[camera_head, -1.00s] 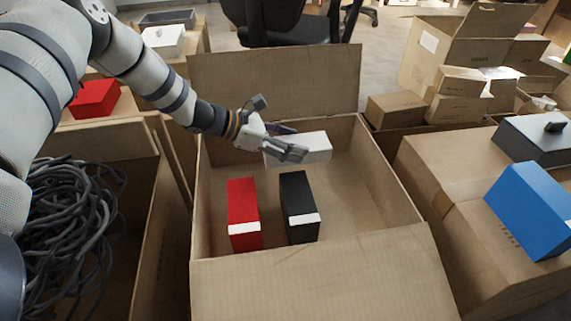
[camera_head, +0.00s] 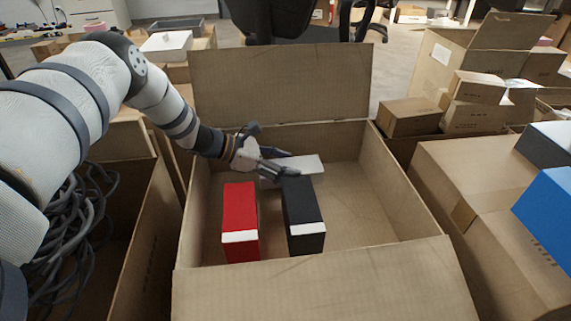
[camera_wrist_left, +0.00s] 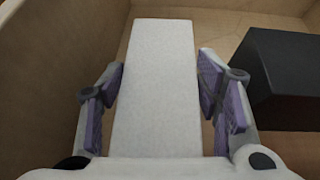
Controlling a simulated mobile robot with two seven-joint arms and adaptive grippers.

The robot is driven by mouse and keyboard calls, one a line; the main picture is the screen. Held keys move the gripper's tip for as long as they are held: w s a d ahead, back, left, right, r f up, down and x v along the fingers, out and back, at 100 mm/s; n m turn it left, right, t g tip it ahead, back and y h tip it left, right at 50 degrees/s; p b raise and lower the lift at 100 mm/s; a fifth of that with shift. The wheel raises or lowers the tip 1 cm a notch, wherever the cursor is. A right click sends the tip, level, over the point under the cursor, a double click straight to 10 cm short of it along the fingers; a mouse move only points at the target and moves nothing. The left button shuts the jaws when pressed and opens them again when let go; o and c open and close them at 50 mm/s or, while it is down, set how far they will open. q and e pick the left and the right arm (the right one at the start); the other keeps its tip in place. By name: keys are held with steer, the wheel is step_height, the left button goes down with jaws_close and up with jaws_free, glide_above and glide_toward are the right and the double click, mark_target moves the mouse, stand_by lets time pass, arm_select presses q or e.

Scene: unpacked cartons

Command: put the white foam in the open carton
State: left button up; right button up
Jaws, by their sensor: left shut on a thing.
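The white foam (camera_head: 306,165) is a pale block inside the open carton (camera_head: 282,85), towards its far side. My left gripper (camera_head: 284,164) is shut on the foam, low inside the carton. In the left wrist view the foam (camera_wrist_left: 158,85) lies lengthwise between the two purple-padded fingers of my left gripper (camera_wrist_left: 160,92). Part of the foam is hidden by the gripper and the black box in the head view, and I cannot tell whether it touches the carton floor. My right gripper is not in view.
A red box (camera_head: 240,215) and a black box (camera_head: 302,212) stand in the near part of the carton; the black one is close to my gripper. The carton's right side is clear. A carton of dark cables (camera_head: 75,240) is at left, a blue box (camera_head: 548,215) at right.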

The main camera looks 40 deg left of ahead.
arm_select(q)
steer(key=shift+f, duration=0.3)
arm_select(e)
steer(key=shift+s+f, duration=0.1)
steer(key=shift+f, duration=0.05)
arm_select(q)
steer(key=o, duration=0.9)
steer(key=shift+s+f, duration=0.1)
steer(key=shift+c, duration=0.2)
steer(key=shift+r, duration=0.4)
steer(key=p+v, duration=0.1)
steer(key=v, duration=0.2)
steer(key=p+v, duration=0.2)
steer(key=v, duration=0.1)
steer(key=shift+a+r, duration=0.1)
steer(key=shift+r, duration=0.45)
steer(key=shift+s+a, duration=0.25)
steer(key=shift+s, duration=0.2)
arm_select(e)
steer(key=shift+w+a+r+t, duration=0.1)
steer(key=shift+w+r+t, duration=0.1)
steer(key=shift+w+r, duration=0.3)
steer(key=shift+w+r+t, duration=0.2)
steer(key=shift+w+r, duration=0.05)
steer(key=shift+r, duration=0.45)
